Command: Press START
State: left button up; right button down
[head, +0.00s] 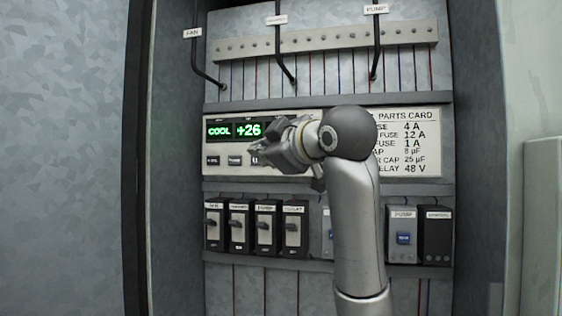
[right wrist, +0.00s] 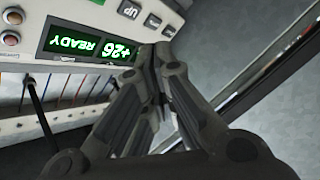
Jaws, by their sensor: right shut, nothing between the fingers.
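The control panel (head: 222,117) shows COOL and +26 in green in the head view. In the right wrist view the display (right wrist: 82,47) is upside down and reads +26 and READY. White buttons, one marked UP (right wrist: 130,9), lie along the display. I cannot read which one is START. My right gripper (head: 258,150) is shut and empty in front of the panel; it also shows in the right wrist view (right wrist: 155,55). Contact is unclear. My left gripper is out of view.
A parts card (head: 410,143) is right of the panel, partly behind my right arm. Below is a row of black switches (head: 238,226) and a relay with a blue label (head: 402,238). Cables hang above. The cabinet's side walls (head: 176,160) bound the space.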

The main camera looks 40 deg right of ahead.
jog(key=w+d+p, duration=0.2)
jog(key=w+d, duration=0.3)
jog(key=d, duration=0.1)
jog(key=shift+w+d+p, duration=0.35)
jog(key=shift+w+d, duration=0.05)
dwell(0.3)
jog(key=shift+w, duration=0.1)
dwell(1.2)
jog(key=shift+w+d, duration=0.15)
jog(key=shift+d, duration=0.15)
